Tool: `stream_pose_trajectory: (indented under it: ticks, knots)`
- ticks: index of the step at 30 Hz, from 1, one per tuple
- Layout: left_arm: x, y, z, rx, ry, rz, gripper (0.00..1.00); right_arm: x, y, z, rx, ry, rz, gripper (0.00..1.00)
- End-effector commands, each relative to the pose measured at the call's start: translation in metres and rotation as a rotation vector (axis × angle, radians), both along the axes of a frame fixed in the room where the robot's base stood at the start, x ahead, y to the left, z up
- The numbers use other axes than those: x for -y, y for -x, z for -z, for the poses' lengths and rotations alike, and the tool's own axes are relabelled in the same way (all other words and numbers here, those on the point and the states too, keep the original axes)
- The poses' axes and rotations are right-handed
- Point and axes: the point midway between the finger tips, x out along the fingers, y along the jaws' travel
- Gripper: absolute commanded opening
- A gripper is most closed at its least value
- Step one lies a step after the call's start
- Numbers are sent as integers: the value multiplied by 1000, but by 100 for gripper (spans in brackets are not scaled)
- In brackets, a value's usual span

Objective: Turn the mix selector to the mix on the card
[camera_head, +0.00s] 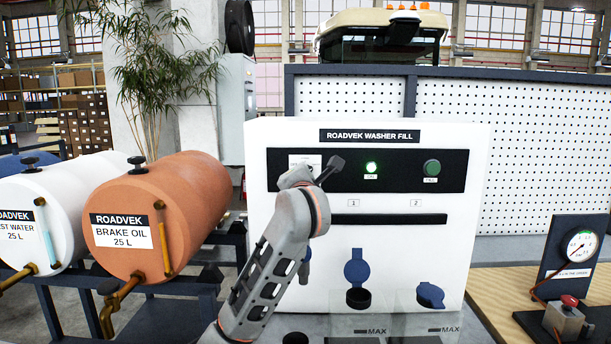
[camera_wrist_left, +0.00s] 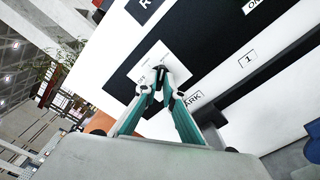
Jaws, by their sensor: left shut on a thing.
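The white washer-fill machine (camera_head: 270,230) has a black control panel (camera_head: 400,185) with a lit green lamp (camera_head: 371,168) and a darker green button (camera_head: 432,168). My left gripper (camera_head: 334,163) is at the left part of this panel. In the left wrist view the fingertips (camera_wrist_left: 160,80) close together on the small dark selector knob (camera_wrist_left: 158,74), in front of a white dial plate (camera_wrist_left: 165,60). The fingers cover most of the knob, and its pointing direction and the dial marks cannot be read. I cannot make out a mix card. My right gripper is not in view.
Below the panel are labels 1 and 2, a dark slot (camera_head: 390,218), an open blue cap (camera_head: 357,272) and another blue cap (camera_head: 430,295). A brown brake oil drum (camera_head: 185,210) and a white drum (camera_head: 75,200) stand left. A pressure gauge (camera_head: 581,246) stands right.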

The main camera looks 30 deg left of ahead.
Motion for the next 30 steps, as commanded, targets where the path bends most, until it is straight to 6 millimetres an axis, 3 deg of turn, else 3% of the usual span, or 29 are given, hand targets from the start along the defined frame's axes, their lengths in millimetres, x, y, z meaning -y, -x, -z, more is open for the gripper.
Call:
stream_pose_trajectory:
  ticks: [20, 23, 30]
  knots:
    - [1, 0, 1, -38, -56, 1, 0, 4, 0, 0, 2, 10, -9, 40]
    - [1, 0, 1, -38, -56, 1, 25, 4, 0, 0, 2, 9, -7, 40]
    - [0, 0, 1, -35, -56, 1, 25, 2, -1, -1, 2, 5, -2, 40]
